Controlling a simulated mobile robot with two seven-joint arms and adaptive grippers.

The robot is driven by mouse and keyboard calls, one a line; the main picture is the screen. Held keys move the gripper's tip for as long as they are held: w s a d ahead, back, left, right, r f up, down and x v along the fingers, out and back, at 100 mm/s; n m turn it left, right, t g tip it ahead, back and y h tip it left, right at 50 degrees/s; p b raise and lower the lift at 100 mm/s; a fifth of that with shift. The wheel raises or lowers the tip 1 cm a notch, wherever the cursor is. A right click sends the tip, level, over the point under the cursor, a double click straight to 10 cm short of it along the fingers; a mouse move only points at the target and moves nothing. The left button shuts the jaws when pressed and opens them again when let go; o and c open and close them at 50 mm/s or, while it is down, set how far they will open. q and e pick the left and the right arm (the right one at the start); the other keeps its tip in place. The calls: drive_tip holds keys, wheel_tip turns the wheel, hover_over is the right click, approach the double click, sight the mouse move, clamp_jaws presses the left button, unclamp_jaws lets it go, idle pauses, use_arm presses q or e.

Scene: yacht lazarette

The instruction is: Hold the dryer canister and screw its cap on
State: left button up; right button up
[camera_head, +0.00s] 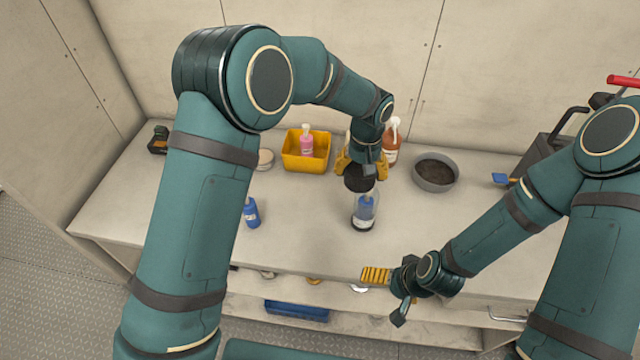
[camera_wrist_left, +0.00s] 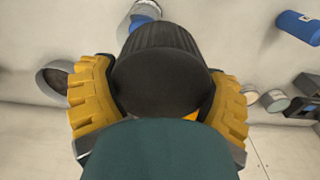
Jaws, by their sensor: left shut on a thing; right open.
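The dryer canister (camera_head: 364,212), clear with blue contents and a pale label, stands upright near the front of the worktop. The black ribbed cap (camera_head: 358,180) is between the yellow fingers of my left gripper (camera_head: 362,166), which is shut on it. The cap is at or just above the canister's top; I cannot tell whether they touch. In the left wrist view the cap (camera_wrist_left: 160,75) fills the middle between both fingers, and part of the canister (camera_wrist_left: 143,12) shows beyond it. My right gripper (camera_head: 385,292) is open and empty, in front of the canister near the worktop's front edge.
A blue bottle (camera_head: 251,214) is to the left of the canister. A blue tray (camera_head: 297,310) sits on the lower shelf.

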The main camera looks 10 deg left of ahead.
sight(370, 183)
use_arm(q)
drive_tip(key=shift+w+d+r, duration=0.15)
drive_tip(key=shift+d, duration=0.5)
drive_tip(key=shift+w+d+r, duration=0.1)
drive_tip(key=shift+w+d, duration=0.05)
drive_tip(key=shift+d, duration=0.45)
drive_tip(key=shift+d+f, duration=0.15)
drive_tip(key=shift+f, duration=0.05)
wheel_tip(370, 183, down, 5)
drive_tip(key=b, duration=0.3)
drive_tip(key=shift+w+f, duration=0.1)
use_arm(e)
wheel_tip(370, 183, down, 3)
drive_tip(key=shift+r, duration=0.1)
